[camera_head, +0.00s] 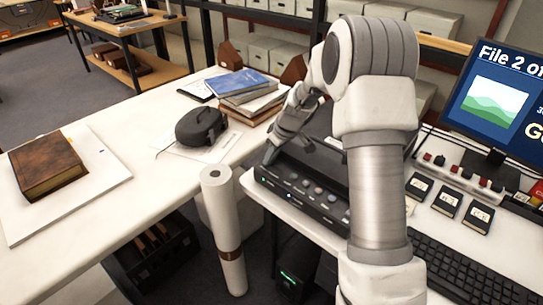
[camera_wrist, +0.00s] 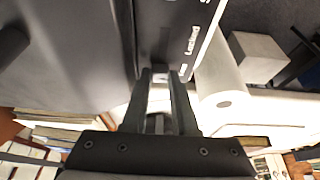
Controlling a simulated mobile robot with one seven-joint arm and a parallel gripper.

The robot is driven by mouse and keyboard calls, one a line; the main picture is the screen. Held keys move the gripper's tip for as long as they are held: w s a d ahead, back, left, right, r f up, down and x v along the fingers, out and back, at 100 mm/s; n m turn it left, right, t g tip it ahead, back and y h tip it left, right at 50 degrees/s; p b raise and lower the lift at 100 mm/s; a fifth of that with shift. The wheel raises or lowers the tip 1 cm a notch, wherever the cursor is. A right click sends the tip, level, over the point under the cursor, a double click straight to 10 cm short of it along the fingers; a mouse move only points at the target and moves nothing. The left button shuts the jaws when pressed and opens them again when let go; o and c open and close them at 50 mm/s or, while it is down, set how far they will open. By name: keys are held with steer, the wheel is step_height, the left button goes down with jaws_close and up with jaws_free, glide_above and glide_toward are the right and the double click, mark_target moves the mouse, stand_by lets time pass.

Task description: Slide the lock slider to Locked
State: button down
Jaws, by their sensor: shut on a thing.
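A black device (camera_head: 305,196) with a row of buttons and small lights along its front panel sits at the left edge of the right-hand desk. My gripper (camera_head: 270,156) reaches down to the device's left end. In the wrist view my gripper (camera_wrist: 161,88) has its two fingers close together at the panel, shut on the small lock slider (camera_wrist: 161,77), of which only a pale bit shows between the fingertips. A white "Locked" label (camera_wrist: 192,40) is printed on the dark panel just beside the fingertips. The slider itself is hidden in the head view.
A white paper roll (camera_head: 222,225) stands in front of the device's left end. A dark case (camera_head: 201,126) and stacked books (camera_head: 247,90) lie on the left table. A keyboard (camera_head: 465,275) and a monitor (camera_head: 505,95) are to the right.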

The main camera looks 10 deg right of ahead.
mark_target(280, 170)
steer(key=shift+s+d+f+b, duration=0.1)
steer(key=shift+s+d+b, duration=0.6)
steer(key=shift+s+d, duration=0.15)
steer(key=shift+s, duration=0.3)
steer(key=shift+s+d+b, duration=0.4)
steer(key=shift+s+d, duration=0.15)
steer(key=shift+s, duration=0.25)
steer(key=c, duration=1)
jaws_free()
steer(key=shift+s+d, duration=0.1)
steer(key=shift+o, duration=0.2)
steer(key=shift+r, duration=0.25)
steer(key=p+v, duration=0.3)
steer(key=v, duration=1.4)
steer(key=shift+r, duration=0.2)
